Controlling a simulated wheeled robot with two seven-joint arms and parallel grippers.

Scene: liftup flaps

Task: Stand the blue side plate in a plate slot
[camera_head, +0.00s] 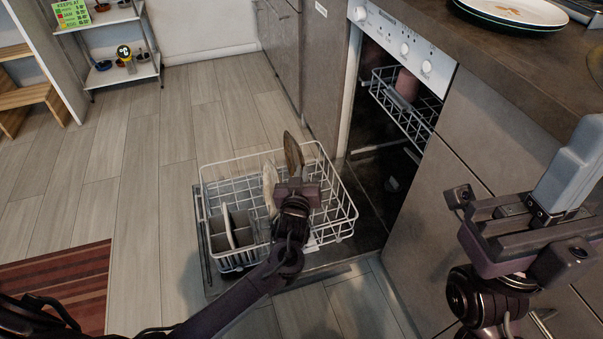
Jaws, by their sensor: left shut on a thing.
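The lower dishwasher rack (338,190) is pulled out over the open door. My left gripper (294,180) is above the middle of this rack, shut on a thin plate (293,154) that stands nearly edge-on, its lower part hidden by the gripper. This plate looks brownish in this light, so I cannot confirm that it is the blue side plate. A pale plate (269,184) stands upright in the rack just left of the gripper. I cannot tell whether the held plate touches the rack. My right gripper (570,165) is at the right, over the cabinet front; its jaw gap is unclear.
A grey cutlery basket (241,229) with a pale upright item (228,227) sits at the rack's left front. The upper rack (402,108) holds a pinkish cup (406,85). A plate (515,10) lies on the counter (540,60).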

